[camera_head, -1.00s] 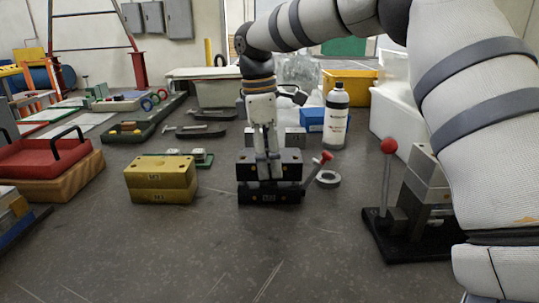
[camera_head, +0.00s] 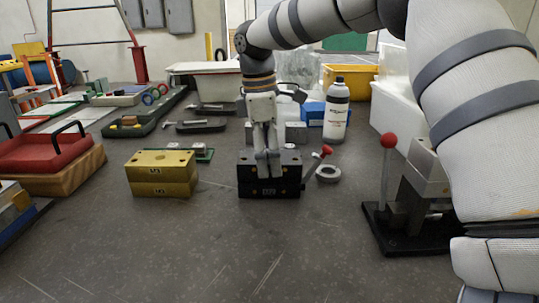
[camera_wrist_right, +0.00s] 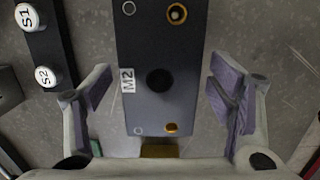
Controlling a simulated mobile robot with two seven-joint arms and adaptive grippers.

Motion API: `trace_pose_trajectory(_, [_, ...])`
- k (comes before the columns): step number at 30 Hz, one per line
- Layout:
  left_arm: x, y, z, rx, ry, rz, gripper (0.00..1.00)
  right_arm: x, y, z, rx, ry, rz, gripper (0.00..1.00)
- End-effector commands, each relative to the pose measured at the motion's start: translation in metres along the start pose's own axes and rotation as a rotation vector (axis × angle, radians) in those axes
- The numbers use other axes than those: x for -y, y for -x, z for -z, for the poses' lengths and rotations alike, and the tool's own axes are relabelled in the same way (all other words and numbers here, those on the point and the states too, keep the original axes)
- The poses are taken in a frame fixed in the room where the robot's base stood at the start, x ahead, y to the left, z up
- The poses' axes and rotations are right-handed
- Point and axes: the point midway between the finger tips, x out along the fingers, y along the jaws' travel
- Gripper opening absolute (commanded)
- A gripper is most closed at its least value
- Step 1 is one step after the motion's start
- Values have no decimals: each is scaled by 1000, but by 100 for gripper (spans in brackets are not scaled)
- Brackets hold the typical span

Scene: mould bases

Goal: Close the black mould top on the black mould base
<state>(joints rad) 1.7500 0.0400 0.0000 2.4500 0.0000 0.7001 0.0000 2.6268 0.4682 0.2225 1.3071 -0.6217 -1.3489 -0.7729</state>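The black mould top (camera_head: 288,160) lies flat on the black mould base (camera_head: 285,190), with their sides lined up and only a thin seam between them. My right gripper (camera_head: 268,168) points down at the mould top. In the right wrist view, the mould top (camera_wrist_right: 160,50) shows an M2 label, a dark centre hole and brass-ringed holes. The fingers of my right gripper (camera_wrist_right: 165,95) are spread on either side of it, with gaps showing, so it is open. The base is hidden under the top in that view. My left gripper is not in view.
A yellow mould block (camera_head: 160,172) stands to the left. A red-knobbed lever (camera_head: 318,165) and a grey ring (camera_head: 328,173) are close on the right, with a white bottle (camera_head: 336,112) behind. A red-knobbed press (camera_head: 405,215) stands farther right. The front floor is clear.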

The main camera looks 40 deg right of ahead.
Motion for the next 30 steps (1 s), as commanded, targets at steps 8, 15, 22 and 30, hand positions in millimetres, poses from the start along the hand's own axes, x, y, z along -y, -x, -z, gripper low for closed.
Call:
trace_pose_trajectory(8, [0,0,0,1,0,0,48,0,-2,0,3,0,4,81])
trace_pose_trajectory(15, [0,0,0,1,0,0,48,-1,41,1,1,-2,-4,81])
trace_pose_trajectory(22, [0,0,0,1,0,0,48,0,98,1,0,0,-3,81])
trace_pose_trajectory(30, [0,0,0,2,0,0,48,0,120,0,1,0,2,81])
